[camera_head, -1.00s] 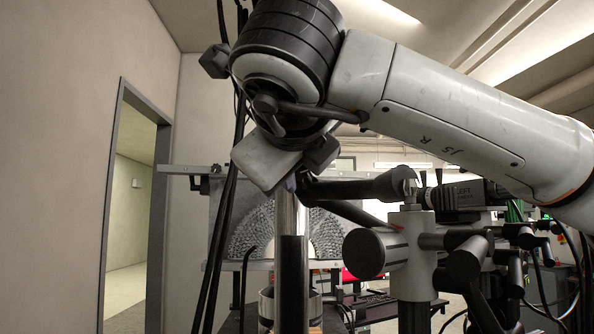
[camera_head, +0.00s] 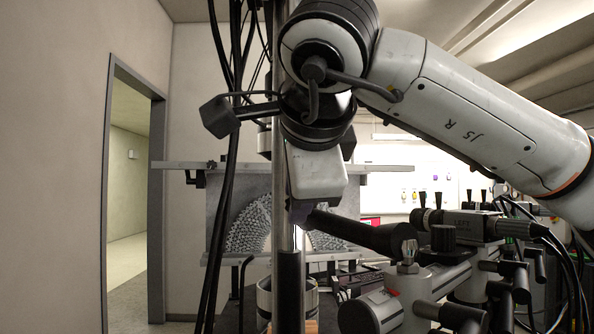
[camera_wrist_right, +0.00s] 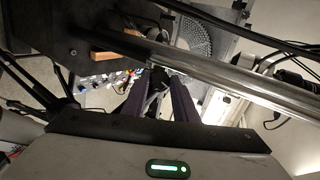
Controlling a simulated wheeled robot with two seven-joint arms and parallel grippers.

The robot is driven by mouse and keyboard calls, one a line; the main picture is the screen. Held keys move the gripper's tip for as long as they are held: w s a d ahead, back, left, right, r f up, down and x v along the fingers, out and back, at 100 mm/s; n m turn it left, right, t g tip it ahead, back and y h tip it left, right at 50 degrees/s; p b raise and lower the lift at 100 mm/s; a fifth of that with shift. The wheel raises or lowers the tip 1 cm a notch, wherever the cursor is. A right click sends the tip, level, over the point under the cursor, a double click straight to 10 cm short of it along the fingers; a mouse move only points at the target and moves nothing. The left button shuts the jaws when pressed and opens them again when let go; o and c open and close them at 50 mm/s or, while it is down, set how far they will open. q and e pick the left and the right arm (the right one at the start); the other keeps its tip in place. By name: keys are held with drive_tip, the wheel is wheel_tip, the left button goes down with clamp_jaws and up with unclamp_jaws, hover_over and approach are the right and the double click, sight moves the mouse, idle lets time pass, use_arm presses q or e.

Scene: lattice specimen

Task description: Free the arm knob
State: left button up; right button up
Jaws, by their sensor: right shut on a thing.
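My right gripper (camera_head: 300,214) comes down beside the upright metal post in the head view. In the right wrist view its two dark purple fingers (camera_wrist_right: 158,92) are closed around a small dark piece (camera_wrist_right: 157,76), which looks like the arm knob; its outline is partly hidden by the fingers. In the head view a black jointed arm (camera_head: 358,233) slopes from the fingertips down to the right, to a silver joint (camera_head: 405,252) above a white clamp body (camera_head: 402,288). My left gripper is not in view.
The metal post (camera_head: 281,130) stands close by the gripper, with black cables (camera_head: 226,190) hanging left. Behind is a grey panel with a lattice specimen (camera_head: 247,228). A camera-like cylinder (camera_head: 460,224) and black knobs crowd the right. The doorway at left is clear.

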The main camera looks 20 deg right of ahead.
use_arm(q)
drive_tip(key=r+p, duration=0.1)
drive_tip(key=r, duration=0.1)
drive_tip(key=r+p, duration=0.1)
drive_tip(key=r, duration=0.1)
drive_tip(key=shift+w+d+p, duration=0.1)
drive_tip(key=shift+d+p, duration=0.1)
drive_tip(key=shift+p, duration=0.15)
use_arm(e)
drive_tip(key=n+g, duration=0.1)
drive_tip(key=n, duration=0.2)
drive_tip(key=shift+w+r, duration=0.1)
drive_tip(key=shift+r, duration=0.05)
drive_tip(key=shift+g, duration=0.3)
drive_tip(key=o, duration=1.1)
drive_tip(key=shift+c, duration=0.2)
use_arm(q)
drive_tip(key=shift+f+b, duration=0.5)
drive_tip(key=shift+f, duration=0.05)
use_arm(e)
drive_tip(key=v, duration=1)
drive_tip(key=shift+a, duration=0.1)
